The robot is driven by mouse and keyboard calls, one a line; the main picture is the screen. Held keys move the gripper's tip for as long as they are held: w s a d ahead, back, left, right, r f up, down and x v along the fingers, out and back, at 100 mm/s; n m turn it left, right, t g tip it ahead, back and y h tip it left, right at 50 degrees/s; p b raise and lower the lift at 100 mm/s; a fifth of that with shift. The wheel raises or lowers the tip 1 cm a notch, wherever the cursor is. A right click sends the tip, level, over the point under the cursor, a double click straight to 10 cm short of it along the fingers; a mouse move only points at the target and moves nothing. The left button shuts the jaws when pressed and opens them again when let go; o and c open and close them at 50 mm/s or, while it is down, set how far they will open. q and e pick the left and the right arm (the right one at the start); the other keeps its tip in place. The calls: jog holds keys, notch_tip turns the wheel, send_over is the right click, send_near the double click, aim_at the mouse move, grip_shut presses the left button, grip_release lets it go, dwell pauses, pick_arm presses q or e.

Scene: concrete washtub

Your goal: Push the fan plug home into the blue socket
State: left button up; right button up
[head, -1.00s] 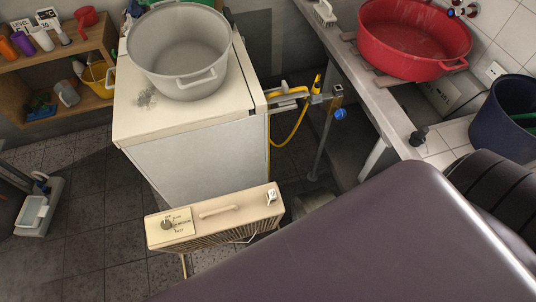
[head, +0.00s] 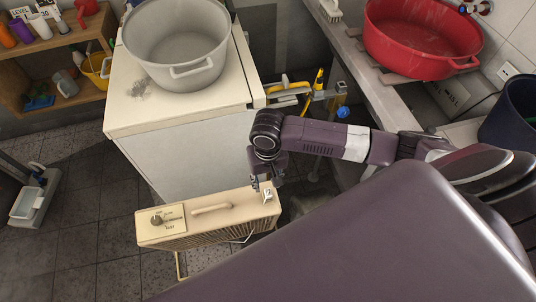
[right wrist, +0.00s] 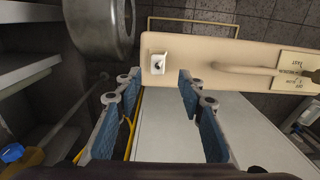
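The beige box fan (head: 225,222) stands on the floor in front of the white appliance; it also shows in the right wrist view (right wrist: 215,52). A small white piece with a dark centre (head: 268,194) sits on its top at the right end; I cannot tell whether it is the plug. It shows in the right wrist view too (right wrist: 157,63). My right gripper (head: 262,184) is just above this end, pointing down. In the right wrist view its fingers (right wrist: 158,84) are apart and empty. A blue round fitting (head: 343,112), possibly the socket, is by the bench leg. My left gripper is out of view.
The white appliance (head: 160,160) carries a grey tub (head: 172,75). A yellow hose (head: 290,88) runs beside it. The bench at right holds a red basin (head: 415,50). Tiled floor at lower left (head: 75,235) is clear.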

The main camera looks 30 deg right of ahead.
aim_at(268, 190)
jog(key=shift+d+f, duration=0.2)
jog(key=shift+d, duration=0.05)
notch_tip(268, 190, down, 7)
jog(key=shift+f, duration=0.15)
grip_shut()
